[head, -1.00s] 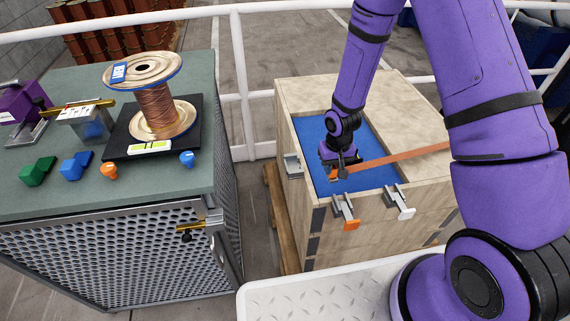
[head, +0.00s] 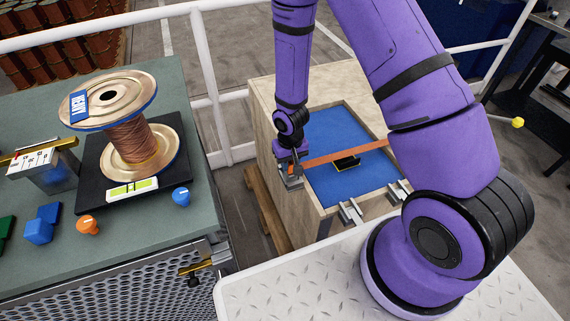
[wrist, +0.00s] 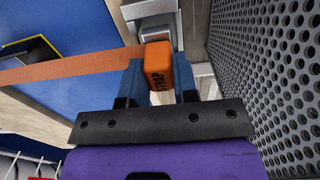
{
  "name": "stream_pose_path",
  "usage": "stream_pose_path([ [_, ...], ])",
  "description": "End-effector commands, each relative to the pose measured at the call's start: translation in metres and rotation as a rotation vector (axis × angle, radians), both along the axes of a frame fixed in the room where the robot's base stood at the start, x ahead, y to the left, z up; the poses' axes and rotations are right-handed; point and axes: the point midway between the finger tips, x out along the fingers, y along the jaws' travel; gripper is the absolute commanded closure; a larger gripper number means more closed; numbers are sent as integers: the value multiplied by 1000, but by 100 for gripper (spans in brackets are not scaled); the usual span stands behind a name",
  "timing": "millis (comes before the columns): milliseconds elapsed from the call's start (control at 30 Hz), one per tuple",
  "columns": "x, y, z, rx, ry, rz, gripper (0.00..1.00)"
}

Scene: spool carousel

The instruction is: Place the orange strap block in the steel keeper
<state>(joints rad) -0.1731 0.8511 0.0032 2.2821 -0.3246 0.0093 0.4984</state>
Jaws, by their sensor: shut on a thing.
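The orange strap block (wrist: 158,66), marked STRAP, is between the two blue fingers of my gripper (wrist: 160,82) in the wrist view. My gripper (head: 291,178) is shut on it at the left rim of the wooden crate in the head view. A flat orange-brown strap (head: 345,153) runs from the block across the crate to the right. A steel keeper (wrist: 152,20) is just beyond the block's far end in the wrist view. I cannot tell whether they touch. In the head view my gripper mostly hides this keeper.
The crate (head: 262,100) has a blue inside surface (head: 335,190) with a black and yellow item (head: 346,164) on it. Two more steel brackets (head: 350,211) are on its front rim. A green-topped bench (head: 185,90) with a copper spool (head: 133,142) stands left, across a gap.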

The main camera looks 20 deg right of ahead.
Motion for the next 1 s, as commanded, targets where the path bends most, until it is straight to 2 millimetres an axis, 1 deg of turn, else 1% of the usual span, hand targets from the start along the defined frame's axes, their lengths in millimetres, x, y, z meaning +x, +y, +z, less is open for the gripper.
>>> stream_pose_path([
  [100,-5,-3,-16,-1,4,-1,99],
  [200,-7,-4,-24,-1,1,-1,99],
  [567,-7,-4,-27,0,0,-1,99],
  [600,-7,-4,-27,0,-1,-2,68],
  [700,-7,-4,-27,0,-1,-1,47],
  [1000,-7,-4,-26,0,-1,-1,47],
])
